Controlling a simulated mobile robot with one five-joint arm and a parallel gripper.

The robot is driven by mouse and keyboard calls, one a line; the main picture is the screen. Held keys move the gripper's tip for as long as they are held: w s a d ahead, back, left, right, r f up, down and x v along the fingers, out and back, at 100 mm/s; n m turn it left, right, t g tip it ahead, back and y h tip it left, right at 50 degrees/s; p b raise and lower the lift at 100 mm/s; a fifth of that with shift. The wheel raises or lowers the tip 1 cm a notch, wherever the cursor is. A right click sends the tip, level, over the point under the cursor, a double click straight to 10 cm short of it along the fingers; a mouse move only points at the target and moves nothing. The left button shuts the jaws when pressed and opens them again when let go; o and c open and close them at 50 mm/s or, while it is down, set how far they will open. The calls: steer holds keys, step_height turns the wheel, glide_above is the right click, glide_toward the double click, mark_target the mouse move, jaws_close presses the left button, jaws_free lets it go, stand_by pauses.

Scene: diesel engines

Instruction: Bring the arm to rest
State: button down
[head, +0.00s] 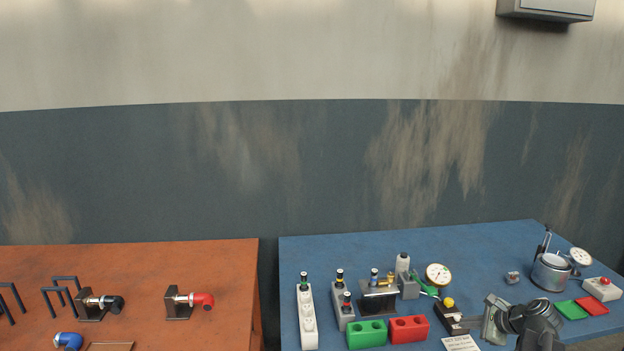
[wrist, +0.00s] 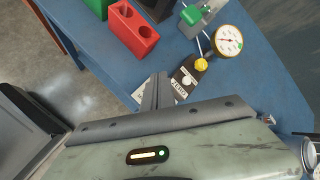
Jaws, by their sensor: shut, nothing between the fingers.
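My gripper (head: 488,322) is at the lower right of the head view, over the blue table (head: 345,250). My dark arm comes up to it from the bottom edge. In the wrist view its two fingers (wrist: 160,84) are together with nothing between them. They point toward a dark block with a yellow knob (wrist: 187,82), which is just beyond and to the right of them. The block also shows left of my gripper in the head view (head: 449,317). I cannot tell how high the fingers are above the table.
Near my gripper are a dial gauge (head: 438,275), a red block (head: 408,329), a green block (head: 366,334) and a white card (head: 461,343). A metal pot (head: 551,272) and a red-buttoned box (head: 602,289) stand right. An orange table (head: 190,260) is left, across a gap.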

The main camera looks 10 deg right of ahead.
steer(key=w+a+n+g+y, duration=0.1)
steer(key=w+a+n, duration=0.1)
steer(key=w+a, duration=0.35)
steer(key=w+a+n+y, duration=0.1)
steer(key=w+a, duration=0.1)
steer(key=a, duration=0.7)
steer(key=s+a+f+n+g, duration=0.1)
steer(key=a+n, duration=0.3)
steer(key=a, duration=0.6)
steer(key=s+a+f+n+g, duration=0.1)
steer(key=a+f+n+g, duration=0.2)
steer(key=a, duration=0.6)
steer(key=s+a+f+n+g+h, duration=0.1)
steer(key=a+f+n+g, duration=0.1)
steer(key=a+n, duration=0.4)
steer(key=shift+s+a, duration=0.2)
steer(key=shift+a, duration=0.95)
steer(key=shift+s+a, duration=0.2)
steer(key=shift+a, duration=0.95)
steer(key=s+d+f+n+g+h, duration=0.1)
steer(key=s+d+n+g+h, duration=0.1)
steer(key=n, duration=0.6)
steer(key=s+d+h, duration=0.1)
steer(key=s+d, duration=0.1)
steer(key=s, duration=0.1)
steer(key=shift+s+f, duration=0.15)
steer(key=shift+s, duration=0.05)
steer(key=shift+a, duration=0.1)
